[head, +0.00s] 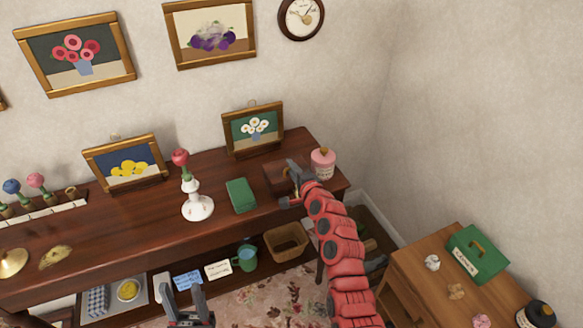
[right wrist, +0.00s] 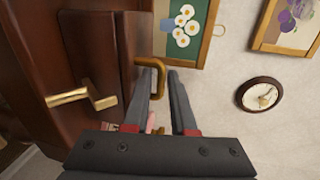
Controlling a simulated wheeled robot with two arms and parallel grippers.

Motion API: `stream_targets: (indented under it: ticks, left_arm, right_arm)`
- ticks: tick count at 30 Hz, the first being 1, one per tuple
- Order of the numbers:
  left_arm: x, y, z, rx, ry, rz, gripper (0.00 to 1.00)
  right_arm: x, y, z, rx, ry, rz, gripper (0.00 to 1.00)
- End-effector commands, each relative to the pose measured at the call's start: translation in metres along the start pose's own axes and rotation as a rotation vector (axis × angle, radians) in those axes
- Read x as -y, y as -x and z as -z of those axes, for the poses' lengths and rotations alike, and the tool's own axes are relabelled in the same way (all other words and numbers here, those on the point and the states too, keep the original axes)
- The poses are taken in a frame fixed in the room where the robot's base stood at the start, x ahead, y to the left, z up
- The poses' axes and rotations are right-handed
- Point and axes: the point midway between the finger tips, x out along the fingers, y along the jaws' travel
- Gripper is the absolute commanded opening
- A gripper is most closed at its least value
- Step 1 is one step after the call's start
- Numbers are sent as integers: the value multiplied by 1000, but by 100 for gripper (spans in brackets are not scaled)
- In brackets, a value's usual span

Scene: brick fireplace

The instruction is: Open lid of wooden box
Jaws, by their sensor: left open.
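The dark wooden box (head: 278,180) sits on the sideboard between the green book and a pink jar. Its dark wood fills the left of the right wrist view (right wrist: 82,40). A brass loop handle (right wrist: 160,72) shows at my right fingertips, and the left finger overlaps it. A second brass piece, an L-shaped handle (right wrist: 80,97), shows further left. My right gripper (right wrist: 168,82) has a gap between its fingers and is at the box; it also shows in the head view (head: 292,180), partly hiding the box. My left gripper (head: 186,300) is open and empty, low in front of the sideboard.
The green book (head: 240,195) and white vase with a red flower (head: 197,206) stand left of the box. The pink jar (head: 322,164) is close right of it. A framed daisy picture (head: 253,129) stands behind. A small table (head: 415,275) is at right.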

Motion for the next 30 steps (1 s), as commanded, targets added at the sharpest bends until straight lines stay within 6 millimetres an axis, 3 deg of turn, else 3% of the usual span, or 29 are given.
stream_targets:
  ticks: [12,16,30]
  left_arm:
    - [0,0,0,0,0,0,50]
    - [0,0,0,0,0,0,50]
    - [0,0,0,0,0,0,50]
  right_arm:
    - [0,-6,0,-2,0,0,24]
    - [0,-6,1,-2,0,0,1]
    - [0,-6,1,-2,0,-1,0]
